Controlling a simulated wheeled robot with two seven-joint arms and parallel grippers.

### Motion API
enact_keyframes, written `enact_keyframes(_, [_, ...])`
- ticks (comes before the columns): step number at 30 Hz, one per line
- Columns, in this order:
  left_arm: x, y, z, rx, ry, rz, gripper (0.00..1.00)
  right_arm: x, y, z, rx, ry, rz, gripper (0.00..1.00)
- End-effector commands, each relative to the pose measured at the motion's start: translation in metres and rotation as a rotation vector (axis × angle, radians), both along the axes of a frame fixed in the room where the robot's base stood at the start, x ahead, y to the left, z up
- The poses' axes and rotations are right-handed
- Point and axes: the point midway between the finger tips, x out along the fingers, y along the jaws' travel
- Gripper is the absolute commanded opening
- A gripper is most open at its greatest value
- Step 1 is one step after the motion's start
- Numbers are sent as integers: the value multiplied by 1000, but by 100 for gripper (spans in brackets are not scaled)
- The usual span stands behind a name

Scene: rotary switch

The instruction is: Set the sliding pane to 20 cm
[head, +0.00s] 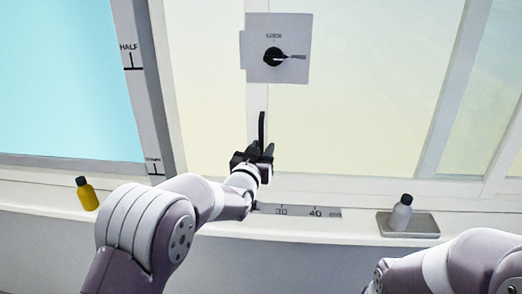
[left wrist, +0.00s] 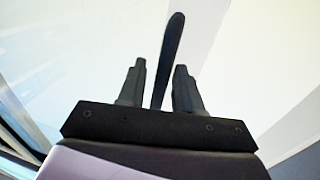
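The pale sliding pane (head: 345,120) has a dark upright handle (head: 262,126). My left gripper (head: 254,150) is at the handle's lower end. In the left wrist view its two fingers (left wrist: 160,85) are apart, with the handle (left wrist: 173,45) between them; contact cannot be told. A scale (head: 300,211) on the sill reads 30 and 40 cm; its left part is hidden behind my left arm. A grey plate above holds a black rotary knob (head: 274,57), its pointer toward the right, with small labels above and to the right. My right gripper is out of view.
A yellow bottle (head: 88,196) stands on the sill at left. A grey bottle (head: 401,214) stands on a grey tray (head: 428,226) at right. A blue window (head: 70,85) has a side strip marked HALF (head: 129,48). My right forearm fills the lower right.

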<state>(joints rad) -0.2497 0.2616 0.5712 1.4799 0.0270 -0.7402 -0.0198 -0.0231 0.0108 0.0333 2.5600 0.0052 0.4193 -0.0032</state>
Motion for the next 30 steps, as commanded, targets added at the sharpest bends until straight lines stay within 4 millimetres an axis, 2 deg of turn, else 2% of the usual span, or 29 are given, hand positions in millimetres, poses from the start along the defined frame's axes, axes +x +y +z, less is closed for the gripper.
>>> enact_keyframes(8, [-5,2,0,0,-2,1,34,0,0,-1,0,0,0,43])
enact_keyframes(11, [-18,5,0,0,-2,1,34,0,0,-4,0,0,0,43])
enact_keyframes(21, [-100,23,0,-1,-3,-1,34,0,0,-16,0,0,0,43])
enact_keyframes(25, [-118,27,0,0,-1,0,34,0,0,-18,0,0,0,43])
enact_keyframes(30, [-124,29,0,0,0,0,34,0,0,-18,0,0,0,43])
